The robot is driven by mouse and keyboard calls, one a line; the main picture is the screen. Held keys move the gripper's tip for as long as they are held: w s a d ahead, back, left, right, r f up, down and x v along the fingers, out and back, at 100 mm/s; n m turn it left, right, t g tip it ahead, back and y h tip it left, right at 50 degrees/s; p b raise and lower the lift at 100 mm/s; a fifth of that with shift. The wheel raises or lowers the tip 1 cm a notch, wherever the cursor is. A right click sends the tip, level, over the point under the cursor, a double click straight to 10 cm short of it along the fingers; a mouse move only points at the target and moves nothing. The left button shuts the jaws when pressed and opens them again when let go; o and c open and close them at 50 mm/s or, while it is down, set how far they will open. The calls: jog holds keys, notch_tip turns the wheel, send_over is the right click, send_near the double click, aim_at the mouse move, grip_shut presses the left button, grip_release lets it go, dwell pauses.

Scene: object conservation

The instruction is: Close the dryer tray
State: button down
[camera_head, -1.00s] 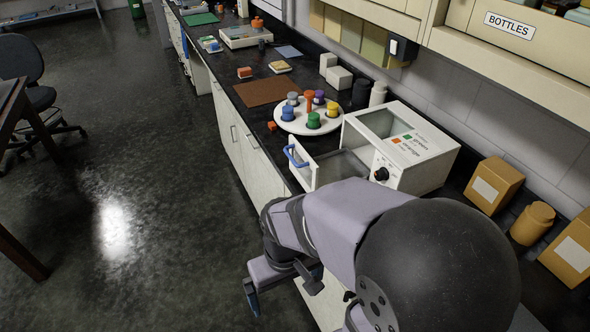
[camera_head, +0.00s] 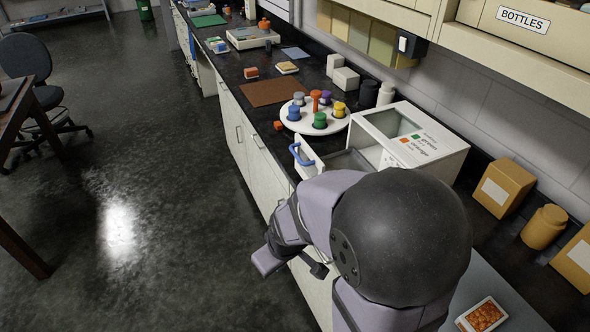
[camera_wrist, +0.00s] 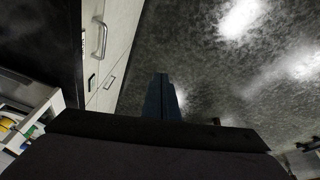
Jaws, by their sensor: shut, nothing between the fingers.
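The dryer (camera_head: 440,150) is a white box on the dark counter, with orange and green lettering on its top. Its tray (camera_head: 345,163) is pulled out toward the counter's front edge, and a blue handle (camera_head: 299,155) is on the tray's white front. The tray's inside looks grey and empty where it shows; my arm hides its near part. My gripper (camera_wrist: 161,97) is shut and empty in the wrist view, over the floor beside the cabinet fronts. In the head view its fingers are hidden or too unclear to place; my wrist is nearer the camera than the tray.
A round white carousel (camera_head: 335,123) with several coloured-topped jars stands just beyond the tray. Brown containers (camera_head: 503,187) stand right of the dryer. The floor (camera_head: 150,200) left of the counter is clear.

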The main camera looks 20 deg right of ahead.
jog(key=w+d+f+n+t+h+b, duration=0.1)
jog(key=w+d+f+n+t+b, duration=0.15)
jog(key=w, duration=0.35)
jog(key=w+d+f+n+t+b, duration=0.1)
jog(key=w+d+n+t+b, duration=0.2)
jog(key=w, duration=0.4)
jog(key=w+d+r+n+t+h+b, duration=0.3)
jog(key=w+d+r+n+t, duration=0.2)
jog(key=t, duration=0.3)
jog(key=shift+w+d+n+b, duration=0.25)
jog(key=shift+w+n+b, duration=0.15)
jog(key=shift+w+n, duration=0.35)
jog(key=w+d+p, duration=0.4)
jog(key=w+d, duration=0.2)
jog(key=w, duration=0.3)
jog(key=shift+w+d, duration=0.2)
jog(key=shift+w, duration=0.15)
